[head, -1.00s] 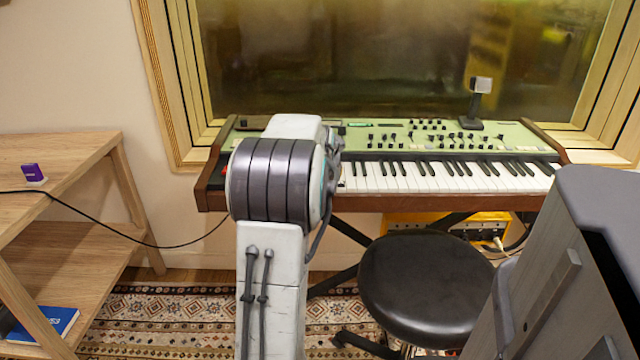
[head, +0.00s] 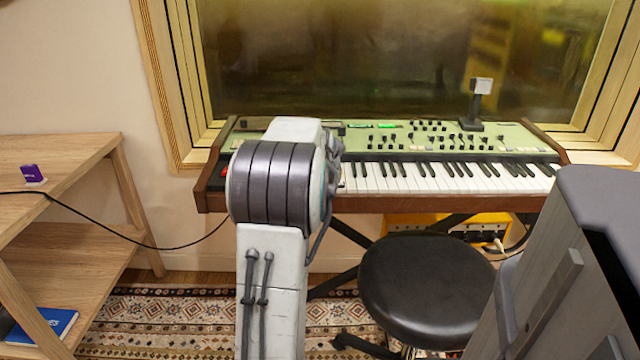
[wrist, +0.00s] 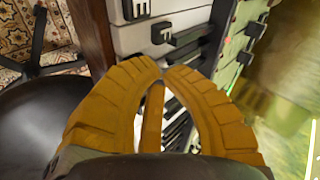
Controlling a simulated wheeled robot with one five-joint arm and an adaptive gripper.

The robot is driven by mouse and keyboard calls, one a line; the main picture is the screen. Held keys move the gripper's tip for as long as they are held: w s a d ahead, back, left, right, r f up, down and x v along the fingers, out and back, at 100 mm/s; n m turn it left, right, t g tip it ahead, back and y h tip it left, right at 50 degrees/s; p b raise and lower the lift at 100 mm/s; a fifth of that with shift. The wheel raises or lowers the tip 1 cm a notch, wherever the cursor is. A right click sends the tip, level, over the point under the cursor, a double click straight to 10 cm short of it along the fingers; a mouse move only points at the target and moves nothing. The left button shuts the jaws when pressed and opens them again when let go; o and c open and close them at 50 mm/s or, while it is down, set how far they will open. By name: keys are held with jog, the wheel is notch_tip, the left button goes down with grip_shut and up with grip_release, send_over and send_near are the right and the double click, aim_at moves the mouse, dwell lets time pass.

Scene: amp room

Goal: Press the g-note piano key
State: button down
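The piano keyboard (head: 450,176) is a green-topped synthesizer with white and black keys, standing below the window. My arm hides its left keys in the head view. In the wrist view, white keys (wrist: 188,20) run under my gripper (wrist: 165,70). Its ribbed orange fingers meet at the tips, with nothing seen between them. The tips are over the white keys, beside a key with a dark mark like an F. The g-note key cannot be picked out; the fingers cover part of the keys. Whether the tips touch a key is unclear.
A round black stool (head: 425,285) stands in front of the keyboard. A grey cabinet-like body (head: 580,260) fills the right foreground. A wooden shelf (head: 75,150) is at left, with a black cable running from it. A small lamp-like device (head: 472,105) stands on the keyboard top.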

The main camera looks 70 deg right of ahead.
jog(key=shift+r, duration=0.15)
jog(key=shift+r+p, duration=0.85)
jog(key=shift+r, duration=0.1)
jog(key=shift+r+p, duration=2.05)
jog(key=shift+r, duration=0.45)
